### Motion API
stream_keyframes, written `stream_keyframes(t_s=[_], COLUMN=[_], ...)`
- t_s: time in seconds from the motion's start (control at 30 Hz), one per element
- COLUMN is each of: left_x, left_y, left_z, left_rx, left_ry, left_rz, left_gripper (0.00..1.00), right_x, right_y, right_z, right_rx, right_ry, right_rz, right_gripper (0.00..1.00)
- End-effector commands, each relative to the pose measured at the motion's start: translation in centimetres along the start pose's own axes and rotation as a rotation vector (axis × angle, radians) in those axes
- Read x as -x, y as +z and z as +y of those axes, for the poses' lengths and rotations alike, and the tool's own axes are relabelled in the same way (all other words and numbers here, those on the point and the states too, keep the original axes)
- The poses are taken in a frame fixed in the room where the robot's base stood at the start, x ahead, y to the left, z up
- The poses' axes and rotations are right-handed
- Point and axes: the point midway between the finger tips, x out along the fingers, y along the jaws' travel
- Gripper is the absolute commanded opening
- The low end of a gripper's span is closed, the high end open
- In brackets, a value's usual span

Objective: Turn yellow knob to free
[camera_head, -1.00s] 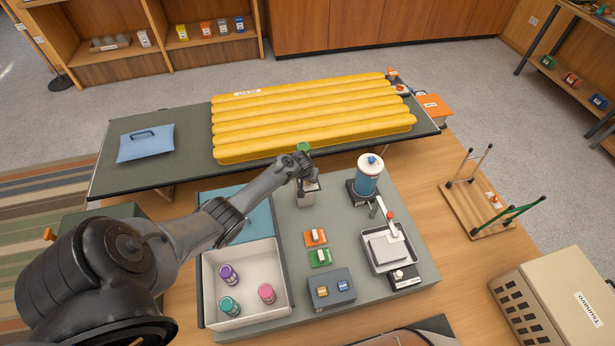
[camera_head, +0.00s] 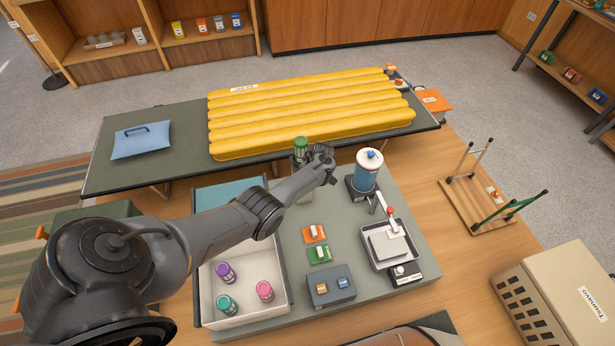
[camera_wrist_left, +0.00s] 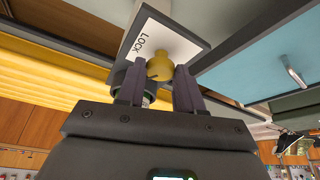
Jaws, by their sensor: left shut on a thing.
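The yellow knob (camera_wrist_left: 160,64) shows in the left wrist view. It sits on a white plate (camera_wrist_left: 178,42) that carries the word LOCK. My left gripper (camera_wrist_left: 159,82) has one finger on each side of the knob and is shut on it. The fingers hide part of the knob, and no word "free" can be read. The knob is hidden there. My right gripper is not in view.
A blue-and-white canister (camera_head: 367,172) stands close right of my gripper. A long yellow air mat (camera_head: 310,115) lies on the table behind. A white bin (camera_head: 287,268) with several jars, orange and green switches (camera_head: 316,235), and a metal tray (camera_head: 414,241) are nearer.

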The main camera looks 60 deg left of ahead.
Motion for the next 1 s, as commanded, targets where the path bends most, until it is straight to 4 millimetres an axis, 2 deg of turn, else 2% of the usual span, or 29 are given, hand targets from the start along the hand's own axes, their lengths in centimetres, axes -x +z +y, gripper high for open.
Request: stream_keyframes(t_s=[0.03, 0.4, 0.7, 1.0], left_x=[-0.5, -0.5, -0.3, -0.1], left_y=[0.3, 0.2, 0.0, 0.0], left_z=[0.2, 0.3, 0.3, 0.3], left_rx=[0.041, 0.288, 0.379, 0.396], left_ry=[-0.015, -0.119, -0.158, -0.164], left_rz=[-0.001, 0.000, 0.000, 0.001], left_gripper=[0.05, 0.05, 0.05, 0.05], right_x=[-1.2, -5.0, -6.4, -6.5], right_y=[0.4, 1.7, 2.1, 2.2], right_z=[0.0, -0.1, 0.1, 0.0], right_rx=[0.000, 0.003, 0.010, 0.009], right_ry=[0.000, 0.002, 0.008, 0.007], right_rz=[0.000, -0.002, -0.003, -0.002], right_gripper=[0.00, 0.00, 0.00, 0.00])
